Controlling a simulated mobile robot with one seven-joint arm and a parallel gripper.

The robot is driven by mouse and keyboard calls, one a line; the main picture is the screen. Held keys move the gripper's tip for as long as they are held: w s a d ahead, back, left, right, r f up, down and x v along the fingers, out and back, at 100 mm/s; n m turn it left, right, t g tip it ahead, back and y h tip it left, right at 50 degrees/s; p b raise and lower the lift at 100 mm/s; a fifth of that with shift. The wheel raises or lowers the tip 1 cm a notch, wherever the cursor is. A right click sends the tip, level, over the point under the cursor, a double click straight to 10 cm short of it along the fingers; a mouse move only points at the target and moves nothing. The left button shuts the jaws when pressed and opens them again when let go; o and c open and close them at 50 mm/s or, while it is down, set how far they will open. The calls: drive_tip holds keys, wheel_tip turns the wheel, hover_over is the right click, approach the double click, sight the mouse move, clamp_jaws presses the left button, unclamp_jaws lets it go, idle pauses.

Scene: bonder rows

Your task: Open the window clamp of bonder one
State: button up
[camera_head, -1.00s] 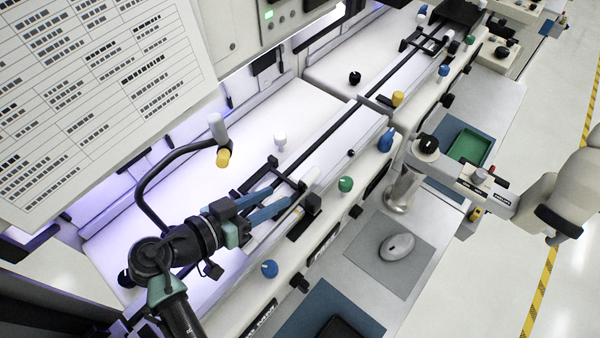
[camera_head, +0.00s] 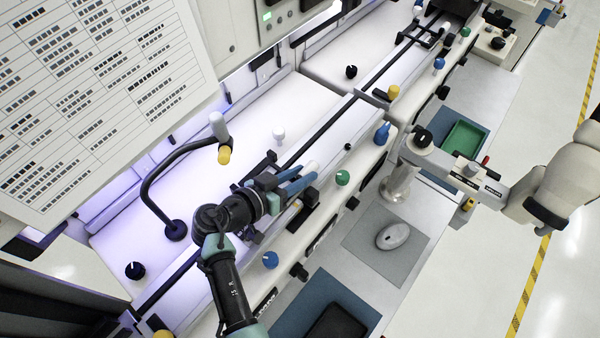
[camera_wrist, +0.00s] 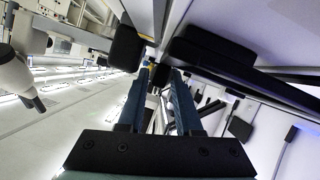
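Bonder one, taken as the nearest white machine (camera_head: 205,185), fills the left and middle of the head view. Its dark clamp parts lie along the rail: a black bar (camera_head: 262,163) behind my gripper and a black block (camera_head: 309,196) just in front of it. A white rounded piece (camera_head: 313,166) shows at my fingertips. My gripper (camera_head: 308,175) has its blue fingers pointing right, over the rail by these parts. In the wrist view the fingers (camera_wrist: 156,80) stand apart, with dark blocks (camera_wrist: 126,47) close to the tips. Contact with the clamp cannot be told.
A curved black arm with a yellow-tipped grey knob (camera_head: 223,155) rises left of my gripper. Blue (camera_head: 270,259) and green (camera_head: 342,178) knobs line the front edge. A mouse (camera_head: 392,236) lies on a grey mat.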

clamp_jaws()
idle(1.2)
